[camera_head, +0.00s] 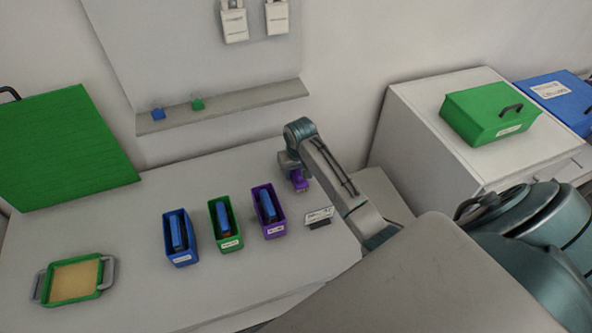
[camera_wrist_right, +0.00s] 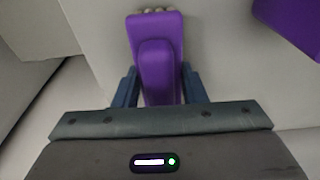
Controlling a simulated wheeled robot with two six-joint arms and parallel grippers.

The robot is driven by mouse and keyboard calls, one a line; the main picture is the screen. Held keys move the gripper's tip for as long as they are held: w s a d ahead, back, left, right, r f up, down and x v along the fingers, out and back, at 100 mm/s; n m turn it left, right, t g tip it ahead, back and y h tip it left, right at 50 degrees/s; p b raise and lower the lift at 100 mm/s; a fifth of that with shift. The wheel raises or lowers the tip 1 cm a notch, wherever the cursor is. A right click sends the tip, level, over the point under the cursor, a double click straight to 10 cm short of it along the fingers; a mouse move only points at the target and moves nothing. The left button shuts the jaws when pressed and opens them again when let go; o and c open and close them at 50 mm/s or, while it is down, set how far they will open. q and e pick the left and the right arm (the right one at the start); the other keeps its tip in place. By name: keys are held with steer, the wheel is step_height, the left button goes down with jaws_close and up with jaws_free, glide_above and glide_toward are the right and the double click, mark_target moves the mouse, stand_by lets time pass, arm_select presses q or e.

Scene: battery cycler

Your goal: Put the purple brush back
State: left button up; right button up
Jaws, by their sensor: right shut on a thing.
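My right gripper (camera_head: 296,172) reaches in from the right over the table, to the right of the purple bin. It is shut on the purple brush (camera_head: 301,184). In the right wrist view the brush (camera_wrist_right: 157,60) sits between the two fingers (camera_wrist_right: 160,92), with pale bristles just showing at its far end. The purple bin (camera_head: 272,232) stands on the table with a blue item inside; a purple corner, likely this bin, shows at the upper right of the wrist view (camera_wrist_right: 292,22). My left gripper is not in view.
A green bin (camera_head: 229,243) and a blue bin (camera_head: 182,258) stand left of the purple one, each holding a blue item. A small sign (camera_head: 319,215) stands right of the purple bin. A green-rimmed tray (camera_head: 104,275) lies at front left. A wall shelf (camera_head: 240,106) holds two small items.

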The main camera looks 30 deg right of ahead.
mark_target(298, 171)
steer(key=o, duration=0.9)
steer(key=shift+f, duration=0.1)
steer(key=shift+o, duration=0.2)
steer(key=r+b, duration=0.1)
steer(key=r, duration=0.2)
steer(key=r+b, duration=0.1)
steer(key=r, duration=0.2)
steer(key=s+r+b, duration=0.1)
steer(key=r, duration=0.1)
steer(key=shift+a+r+b, duration=0.15)
steer(key=shift+r+b, duration=0.2)
steer(key=shift+r, duration=0.05)
steer(key=shift+s+a+r+p, duration=0.1)
steer(key=shift+s+r+p, duration=0.15)
steer(key=shift+r, duration=0.6)
steer(key=shift+s+r+p, duration=0.15)
steer(key=shift+r+p, duration=0.15)
steer(key=shift+r, duration=0.55)
